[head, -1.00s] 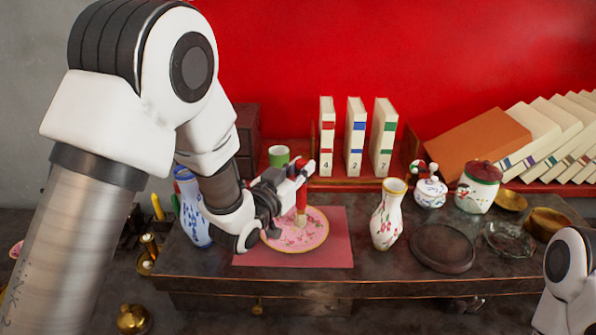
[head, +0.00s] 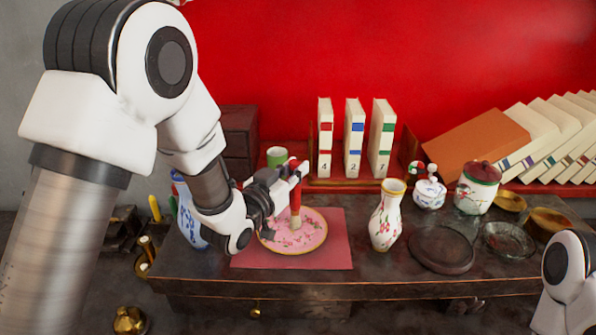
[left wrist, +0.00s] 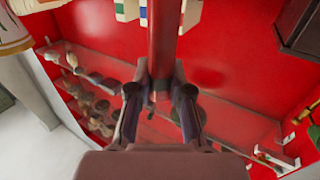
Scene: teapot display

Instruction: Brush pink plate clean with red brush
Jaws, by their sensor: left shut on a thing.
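My left gripper (head: 289,180) is shut on the red brush (head: 295,199) and holds it upright over the pink plate. In the left wrist view the brush's red handle (left wrist: 163,45) stands between the two fingers. The pink plate (head: 310,237) has a gold rim and a flower pattern, and lies on a pink-red mat (head: 338,255). My gripper and wrist hide part of the plate's left side. My right gripper is not in view; only part of my right arm shows at lower right.
A floral white vase (head: 386,218) stands right of the mat, and a blue-white vase (head: 188,215) stands behind my left wrist. A dark round stand (head: 441,250), a small lidded pot (head: 429,194) and a lidded jar (head: 477,189) are farther right. Books (head: 354,140) stand behind.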

